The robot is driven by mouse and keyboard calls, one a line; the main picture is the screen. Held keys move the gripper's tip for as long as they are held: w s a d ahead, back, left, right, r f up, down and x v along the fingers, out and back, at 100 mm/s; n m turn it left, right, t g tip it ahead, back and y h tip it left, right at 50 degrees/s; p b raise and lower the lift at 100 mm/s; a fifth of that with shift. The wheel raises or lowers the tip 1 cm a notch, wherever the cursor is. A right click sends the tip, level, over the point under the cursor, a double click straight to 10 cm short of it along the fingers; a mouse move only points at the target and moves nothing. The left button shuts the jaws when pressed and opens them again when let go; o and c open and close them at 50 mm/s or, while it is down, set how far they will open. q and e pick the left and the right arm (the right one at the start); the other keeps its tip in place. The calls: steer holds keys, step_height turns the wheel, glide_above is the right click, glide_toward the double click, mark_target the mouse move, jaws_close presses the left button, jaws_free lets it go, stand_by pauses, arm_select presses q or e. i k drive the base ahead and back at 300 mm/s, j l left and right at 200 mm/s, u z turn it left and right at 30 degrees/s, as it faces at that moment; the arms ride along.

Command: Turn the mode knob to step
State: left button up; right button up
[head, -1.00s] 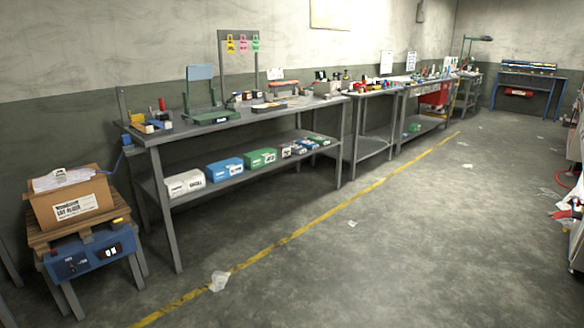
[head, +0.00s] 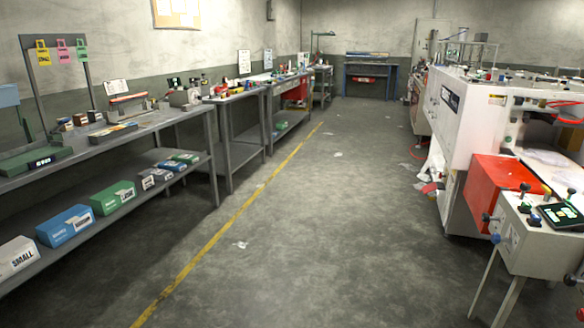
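A white machine (head: 483,130) stands along the right side of the head view. At its near end a white control box on legs (head: 512,240) carries several small knobs and a dark panel with a lit green display (head: 563,214). Dark-topped levers or knobs (head: 525,188) stand on its top, and blue knobs (head: 496,238) sit on its side. I cannot read any labels, so I cannot tell which is the mode knob or where it points. Neither of my grippers is in view.
A long grey workbench (head: 120,136) with boxes on its lower shelf runs along the left wall, with more benches (head: 236,97) beyond. A red box (head: 495,182) adjoins the control box. The aisle floor (head: 330,220) is mostly clear, with a yellow line and small scraps.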

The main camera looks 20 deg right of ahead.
mark_target(524, 187)
steer(key=i+l+z, duration=0.1)
steer(key=i+z, duration=0.35)
steer(key=i+j+z, duration=0.1)
steer(key=i+z, duration=0.75)
steer(key=i, duration=0.3)
steer(key=i+j+z, duration=0.15)
steer(key=i+z, duration=0.2)
steer(key=i, duration=0.35)
